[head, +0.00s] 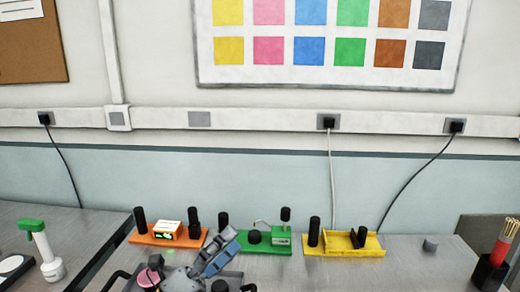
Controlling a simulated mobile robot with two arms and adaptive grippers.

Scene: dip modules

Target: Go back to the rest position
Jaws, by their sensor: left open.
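My left gripper (221,250) shows low in the head view, left of the middle. Its grey-blue fingers point up and to the right, in front of the gap between the orange module (150,238) and the green module (268,248). It is open, and I see nothing held in it. It hides part of both modules' near edges. I cannot tell how far it is from them. My right gripper is not in view.
A yellow module (375,246) and a small grey piece (430,243) stand to the right on the grey bench (405,270). A black cup (490,273) with a red tool stands far right. A green-topped white device (45,255) stands far left. A pink piece (148,279) is low left.

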